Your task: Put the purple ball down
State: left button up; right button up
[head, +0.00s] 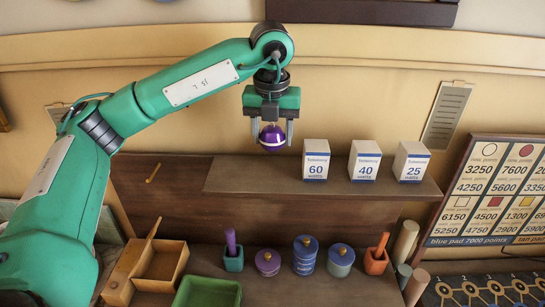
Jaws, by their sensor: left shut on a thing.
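My left gripper (271,133) points down in the upper middle of the head view. It is shut on the purple ball (272,140), which shows between its two grey fingers. The ball appears held up in front of the wall, above the left part of the raised wooden shelf (245,183). My right gripper does not show.
Three white boxes, marked 60 (316,160), 40 (364,161) and 25 (411,162), stand on the raised shelf to the right. Below are a wooden box (161,265), a green tray (208,292), several round pots and two small mortars. The shelf's left part looks bare.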

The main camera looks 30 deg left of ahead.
aim_at(272, 146)
pick_arm(q)
notch_tip(272, 146, down, 3)
jog(key=shift+a+f+p, duration=0.1)
jog(key=shift+f+p, duration=0.1)
jog(key=shift+p, duration=0.15)
notch_tip(272, 146, down, 4)
jog(key=shift+p, duration=0.75)
jog(key=shift+f, duration=0.15)
jog(key=shift+f, duration=0.1)
jog(key=shift+f+b, duration=0.1)
jog(key=shift+b, duration=0.2)
jog(key=o, duration=1)
